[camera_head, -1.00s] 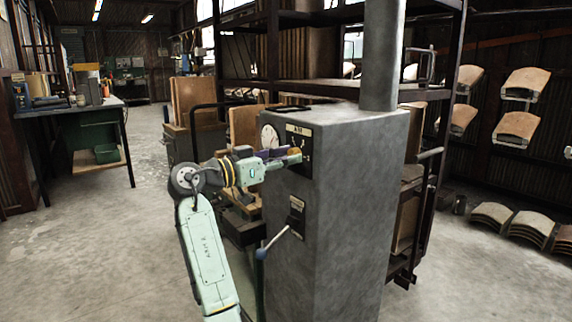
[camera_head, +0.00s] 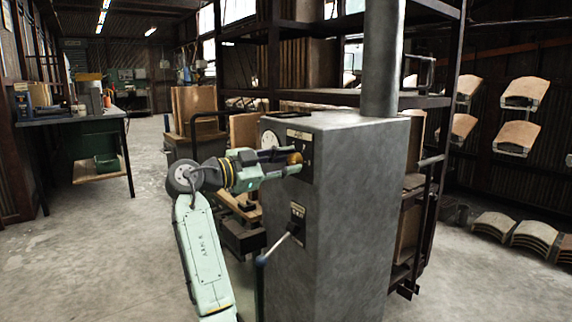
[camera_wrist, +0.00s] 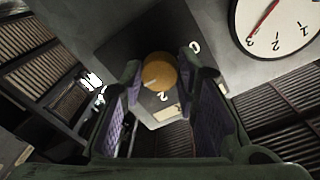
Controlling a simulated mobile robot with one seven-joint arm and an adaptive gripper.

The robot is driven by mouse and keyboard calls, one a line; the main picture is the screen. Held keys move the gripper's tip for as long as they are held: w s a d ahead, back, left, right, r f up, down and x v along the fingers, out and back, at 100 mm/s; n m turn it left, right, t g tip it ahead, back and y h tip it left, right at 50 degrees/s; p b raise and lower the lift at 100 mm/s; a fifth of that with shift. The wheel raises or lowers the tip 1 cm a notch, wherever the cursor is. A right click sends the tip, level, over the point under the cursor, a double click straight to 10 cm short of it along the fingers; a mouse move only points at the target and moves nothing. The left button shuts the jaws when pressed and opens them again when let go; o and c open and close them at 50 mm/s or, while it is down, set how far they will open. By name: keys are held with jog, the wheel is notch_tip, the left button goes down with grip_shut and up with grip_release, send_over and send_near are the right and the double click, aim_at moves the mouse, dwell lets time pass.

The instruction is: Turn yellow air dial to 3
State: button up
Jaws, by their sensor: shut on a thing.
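The yellow air dial (camera_head: 294,158) is a round orange-yellow knob on the dark panel at the top of the grey cabinet (camera_head: 350,200). In the wrist view the dial (camera_wrist: 158,70) sits between the two purple-padded fingers of my gripper (camera_wrist: 161,78). In the head view my gripper (camera_head: 284,157) reaches it from the left and is shut on it. The digits 0 and 2 show on the panel around the dial; its pointer mark cannot be made out. A white gauge (camera_wrist: 282,22) with a red needle shows beside it, the needle near its 3.
A vertical pipe (camera_head: 382,60) rises from the cabinet top. A workbench (camera_head: 75,118) stands at the far left. Open floor lies left of my arm.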

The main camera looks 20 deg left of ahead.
dwell(0.4)
jog(key=o, duration=1.2)
jog(key=shift+c, duration=0.2)
jog(key=v, duration=1.2)
